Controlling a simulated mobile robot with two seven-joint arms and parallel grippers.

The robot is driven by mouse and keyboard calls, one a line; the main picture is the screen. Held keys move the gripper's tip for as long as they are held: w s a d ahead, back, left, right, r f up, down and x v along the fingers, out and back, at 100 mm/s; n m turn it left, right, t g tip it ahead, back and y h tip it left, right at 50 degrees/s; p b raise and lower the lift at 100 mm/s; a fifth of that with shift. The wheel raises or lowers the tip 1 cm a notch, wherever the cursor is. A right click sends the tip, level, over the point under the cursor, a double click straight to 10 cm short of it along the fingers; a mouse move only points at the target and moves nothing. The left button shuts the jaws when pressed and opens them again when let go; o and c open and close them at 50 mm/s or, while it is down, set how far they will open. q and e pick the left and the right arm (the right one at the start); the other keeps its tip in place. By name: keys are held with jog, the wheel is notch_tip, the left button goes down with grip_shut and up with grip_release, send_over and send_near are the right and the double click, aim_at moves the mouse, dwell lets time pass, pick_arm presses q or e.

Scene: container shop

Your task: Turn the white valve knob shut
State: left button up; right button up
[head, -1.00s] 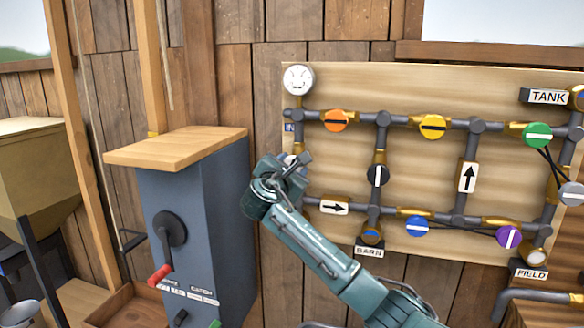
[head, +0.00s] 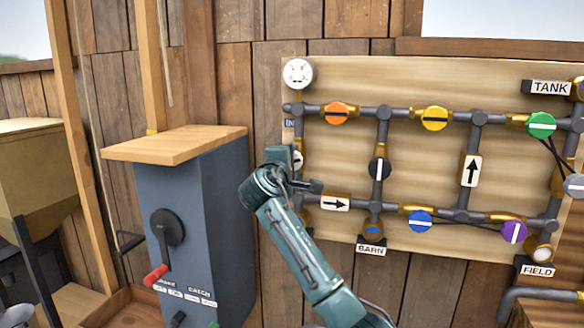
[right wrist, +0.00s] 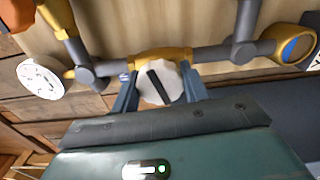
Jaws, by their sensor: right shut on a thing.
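The white valve knob (right wrist: 153,90) shows in the right wrist view, with a black bar across its face. It sits on a brass fitting (right wrist: 160,54) in the pipe, and the bar lies slanted, steeply across the pipe's run. My right gripper (right wrist: 160,88) has one finger on each side of the knob and is shut on it. In the head view the knob (head: 298,160) shows only in part, at the left end of the pipe board, mostly hidden by my right gripper (head: 294,164). My left gripper is not in view.
The pipe board (head: 340,165) carries orange (head: 336,114), yellow (head: 434,118), green (head: 541,124), blue (head: 419,222) and purple (head: 513,231) knobs. A round white gauge (head: 298,73) is above. A blue-grey cabinet (head: 205,220) with a red-handled crank (head: 156,274) stands close at left.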

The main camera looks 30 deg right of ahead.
jog(key=shift+f+m+b, duration=0.15)
jog(key=shift+m+b, duration=0.3)
jog(key=shift+m, duration=0.55)
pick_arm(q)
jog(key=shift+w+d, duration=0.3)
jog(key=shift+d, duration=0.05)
pick_arm(e)
jog(key=shift+m, duration=0.5)
jog(key=o, duration=1)
pick_arm(q)
jog(key=b, duration=0.1)
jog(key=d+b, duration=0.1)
jog(key=b, duration=0.1)
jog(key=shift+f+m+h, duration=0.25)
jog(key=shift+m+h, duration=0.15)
pick_arm(e)
jog(key=v, duration=1.3)
jog(key=shift+s, duration=0.1)
